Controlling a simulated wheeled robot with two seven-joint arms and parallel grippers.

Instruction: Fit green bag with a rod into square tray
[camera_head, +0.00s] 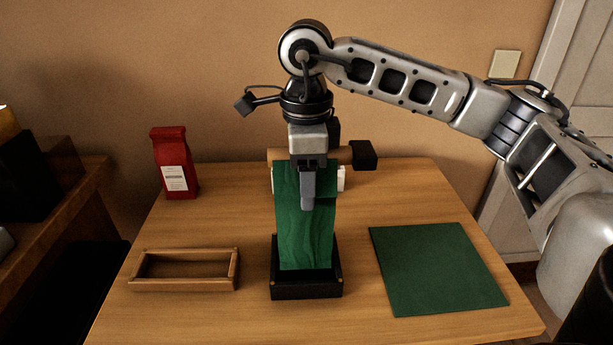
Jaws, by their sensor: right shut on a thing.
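The green bag (304,240) is upright, with a wooden rod (345,155) across its top and a dark block at the rod's right end. My right gripper (307,190) comes from above and is shut on the bag's top; a grey finger lies over its front face. The black square tray (307,291) is at the front middle of the table. The bag's lower end is within the tray's outline, behind its front wall. I cannot tell whether the bag touches the tray floor. My left gripper is not in view.
A wooden rectangular tray (185,284) lies empty to the left. A red bag (174,163) with a white label stands at the back left. A flat green mat (437,268) lies on the right of the wooden table (230,210). White pieces show partly behind the green bag.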

